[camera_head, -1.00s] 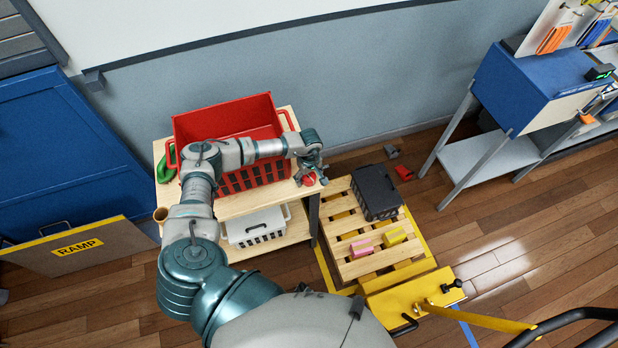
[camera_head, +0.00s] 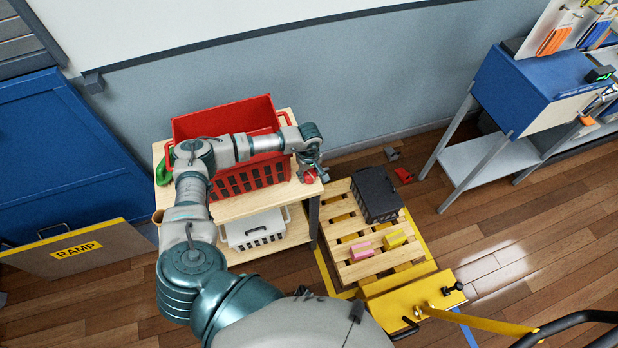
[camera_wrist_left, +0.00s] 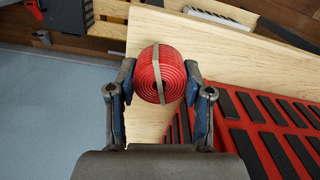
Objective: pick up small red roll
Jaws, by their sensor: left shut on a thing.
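The small red roll (camera_wrist_left: 160,74) is a coiled red strap with a tan band around it. In the left wrist view it sits between the two fingers of my left gripper (camera_wrist_left: 160,88), which is shut on it. In the head view the roll (camera_head: 309,176) shows as a small red spot under my left gripper (camera_head: 312,170), at the right end of the wooden table top (camera_head: 240,206). I cannot tell whether the roll still touches the wood. My right gripper is not in view.
A red slotted crate (camera_head: 222,122) stands on the table beside the gripper. A white basket (camera_head: 256,228) is on the lower shelf. To the right, a wooden pallet (camera_head: 350,268) carries a black crate (camera_head: 376,192), a pink block (camera_head: 361,251) and a yellow block (camera_head: 395,239).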

